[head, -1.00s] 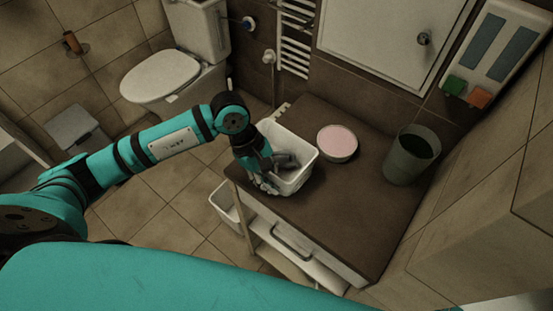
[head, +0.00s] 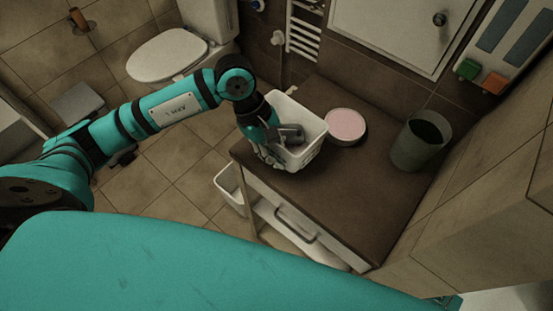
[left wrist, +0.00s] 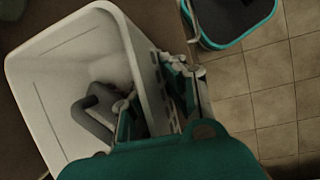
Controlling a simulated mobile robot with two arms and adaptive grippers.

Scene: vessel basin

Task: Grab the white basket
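The white basket (head: 312,135) is at the left end of the brown counter, with a dark grey object (head: 291,133) inside it. My left gripper (head: 270,150) is at the basket's left wall. In the left wrist view, the gripper (left wrist: 160,100) straddles the wall of the basket (left wrist: 80,55), one finger inside and one outside, and looks closed on it. The grey object (left wrist: 92,115) lies beside the inner finger. Whether the basket's base touches the counter is hard to tell. My right gripper is not in view.
A pink-topped round container (head: 346,126) is close to the basket's right side, and a dark green pot (head: 420,142) stands farther right. The counter (head: 340,195) is clear in front. Another white bin (head: 230,185) sits below at left. A toilet (head: 165,55) is behind left.

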